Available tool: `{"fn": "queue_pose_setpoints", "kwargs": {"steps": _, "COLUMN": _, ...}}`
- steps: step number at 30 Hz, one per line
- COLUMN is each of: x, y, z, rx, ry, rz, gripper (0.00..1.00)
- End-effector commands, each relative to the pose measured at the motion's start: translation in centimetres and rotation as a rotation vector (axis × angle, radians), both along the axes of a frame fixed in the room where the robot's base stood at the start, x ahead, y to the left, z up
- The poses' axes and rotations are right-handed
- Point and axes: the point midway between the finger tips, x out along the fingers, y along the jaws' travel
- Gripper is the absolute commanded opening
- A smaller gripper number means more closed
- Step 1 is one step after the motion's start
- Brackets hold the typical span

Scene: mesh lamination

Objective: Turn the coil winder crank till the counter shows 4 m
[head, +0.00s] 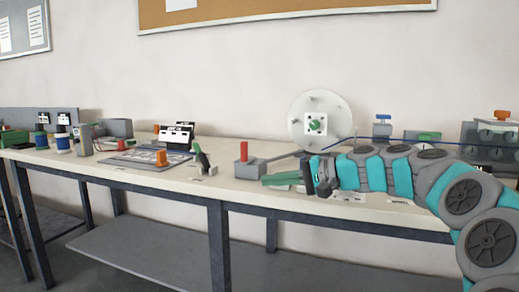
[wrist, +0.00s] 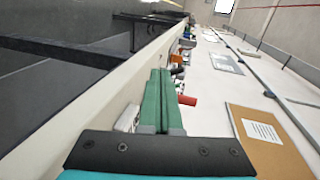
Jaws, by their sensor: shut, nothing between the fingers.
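The coil winder's white disc (head: 338,104) stands upright on the bench, with pegs on its face and a green hub at its centre. I cannot make out its crank or a counter reading; my arm covers the area below the disc. My gripper (head: 264,180) is in front of and below the disc to its left, its green fingers pointing left above the bench's front edge. In the wrist view the fingers (wrist: 160,71) lie together, empty. A red upright handle (head: 243,151) on a grey block (head: 250,169) stands just beyond the fingertips; red also shows beside the fingers in the wrist view (wrist: 187,100).
The bench (head: 225,185) carries a green-handled tool (head: 203,158), a dark flat plate (head: 130,160), a black-and-white block (head: 177,136) and blue spools (head: 62,142) to the left. A blue-topped device (head: 382,128) stands right of the disc. A wall rises behind.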

Motion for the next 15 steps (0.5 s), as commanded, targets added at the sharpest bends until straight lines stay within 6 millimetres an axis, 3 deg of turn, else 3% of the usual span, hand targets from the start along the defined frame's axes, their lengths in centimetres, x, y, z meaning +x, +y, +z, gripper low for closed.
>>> {"fn": "queue_pose_setpoints", "kwargs": {"steps": 1, "x": 2.1, "y": -1.9, "z": 1.0, "rx": 0.051, "ry": -0.015, "rz": -0.040, "gripper": 0.00}}
{"fn": "queue_pose_setpoints", "kwargs": {"steps": 3, "x": 4.3, "y": -4.5, "z": 2.4, "rx": 0.115, "ry": -0.038, "rz": -0.089, "gripper": 0.00}}
{"fn": "queue_pose_setpoints", "kwargs": {"steps": 7, "x": 6.7, "y": -8.0, "z": 4.0, "rx": 0.190, "ry": -0.073, "rz": -0.150, "gripper": 0.00}}
{"fn": "queue_pose_setpoints", "kwargs": {"steps": 11, "x": 7.7, "y": -9.4, "z": 4.5, "rx": 0.221, "ry": -0.084, "rz": -0.176, "gripper": 0.00}}
{"fn": "queue_pose_setpoints", "kwargs": {"steps": 15, "x": 8.4, "y": -8.7, "z": 4.5, "rx": 0.224, "ry": -0.086, "rz": -0.178, "gripper": 0.00}}
